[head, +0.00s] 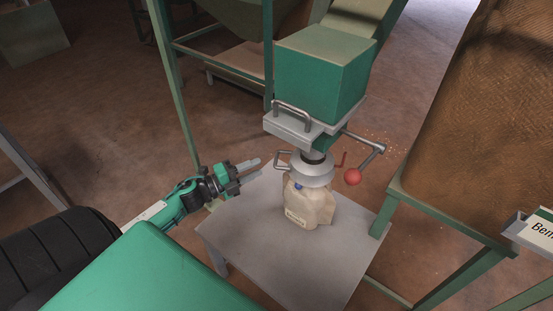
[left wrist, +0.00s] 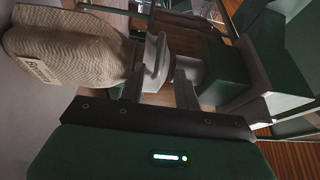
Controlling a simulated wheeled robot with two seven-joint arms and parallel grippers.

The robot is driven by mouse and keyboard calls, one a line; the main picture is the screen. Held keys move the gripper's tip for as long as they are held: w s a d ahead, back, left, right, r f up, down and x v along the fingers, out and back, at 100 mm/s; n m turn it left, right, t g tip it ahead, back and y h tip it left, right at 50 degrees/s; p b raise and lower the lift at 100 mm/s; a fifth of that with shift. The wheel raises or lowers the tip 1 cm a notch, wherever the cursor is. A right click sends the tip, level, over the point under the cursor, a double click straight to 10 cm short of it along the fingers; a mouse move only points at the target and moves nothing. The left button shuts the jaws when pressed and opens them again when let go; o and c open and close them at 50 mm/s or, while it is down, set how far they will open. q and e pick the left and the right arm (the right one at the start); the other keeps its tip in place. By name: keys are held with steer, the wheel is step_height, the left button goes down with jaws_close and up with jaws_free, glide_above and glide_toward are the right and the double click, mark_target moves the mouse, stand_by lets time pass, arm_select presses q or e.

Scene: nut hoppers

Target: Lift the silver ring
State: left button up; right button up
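The silver ring (head: 313,174) is a flared grey collar around the spout under the green hopper box (head: 318,75), at the mouth of a tan sack (head: 309,205). A small bent handle (head: 281,160) sticks out on its left side. My left gripper (head: 256,168) is just left of this handle, with its two fingers apart and nothing between them in the head view. In the left wrist view, the ring (left wrist: 155,62) shows beyond the open fingers, with the sack (left wrist: 70,48) to its left. My right gripper is not in view.
The sack stands on a grey table (head: 250,228). A lever with a red ball (head: 352,177) sticks out right of the spout. A large brown sack (head: 465,120) stands at right on a green frame (head: 440,215). Green posts (head: 180,100) rise behind my left gripper.

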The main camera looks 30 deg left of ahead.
mark_target(276, 158)
arm_select(q)
steer(key=x, duration=0.8)
steer(key=shift+w, duration=0.1)
steer(key=shift+c, duration=0.4)
jaws_close()
